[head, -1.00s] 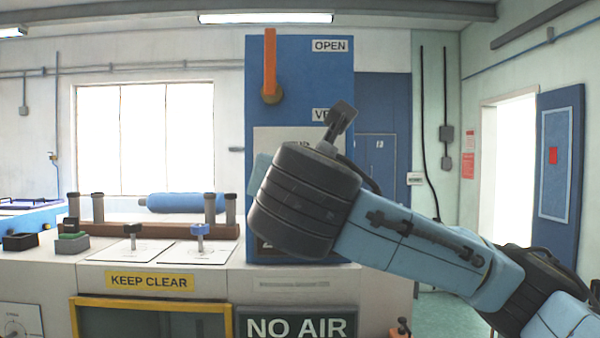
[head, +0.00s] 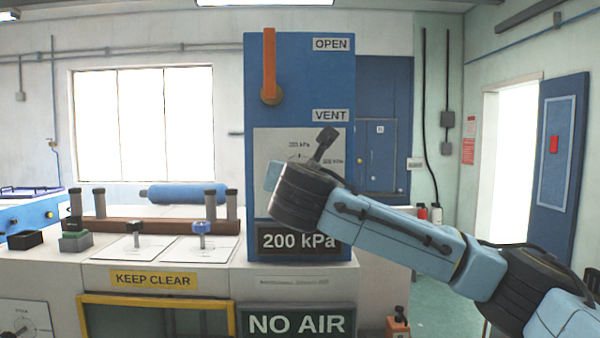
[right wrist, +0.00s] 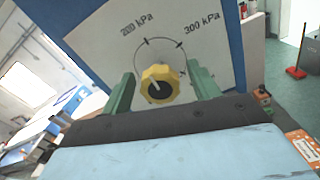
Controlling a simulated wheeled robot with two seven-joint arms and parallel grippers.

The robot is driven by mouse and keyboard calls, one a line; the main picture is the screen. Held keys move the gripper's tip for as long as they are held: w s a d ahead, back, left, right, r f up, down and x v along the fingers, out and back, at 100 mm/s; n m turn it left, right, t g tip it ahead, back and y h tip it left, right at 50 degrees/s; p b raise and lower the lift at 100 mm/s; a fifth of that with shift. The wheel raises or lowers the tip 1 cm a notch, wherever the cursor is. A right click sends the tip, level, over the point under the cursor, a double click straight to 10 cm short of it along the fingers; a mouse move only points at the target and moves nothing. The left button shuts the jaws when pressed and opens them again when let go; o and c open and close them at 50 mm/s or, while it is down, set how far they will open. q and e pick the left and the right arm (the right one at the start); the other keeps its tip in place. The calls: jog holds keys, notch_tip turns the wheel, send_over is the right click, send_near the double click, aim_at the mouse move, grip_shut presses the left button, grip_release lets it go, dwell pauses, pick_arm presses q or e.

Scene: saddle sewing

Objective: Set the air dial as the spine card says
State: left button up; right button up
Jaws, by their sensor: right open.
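The air dial is a yellow knob (right wrist: 159,86) with a dark centre and a pale pointer mark, on a white dial plate (right wrist: 105,38) marked 200 kPa and 300 kPa. In the right wrist view the pointer mark slants toward the lower left. My right gripper (right wrist: 163,84) is open, its green fingers on either side of the knob with gaps; I cannot tell how far off it is in depth. In the head view my right wrist hides the knob, and part of the dial plate (head: 275,148) shows. A display (head: 300,241) reads 200 kPa. I cannot identify a spine card. My left gripper is out of view.
The blue panel (head: 290,80) carries an orange lever (head: 269,60) pointing up and OPEN and VENT labels. Below is a NO AIR sign (head: 296,323). The bench at left holds a blue roll (head: 185,193) and two small knobs on white plates.

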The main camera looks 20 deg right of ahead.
jog(key=c, duration=1)
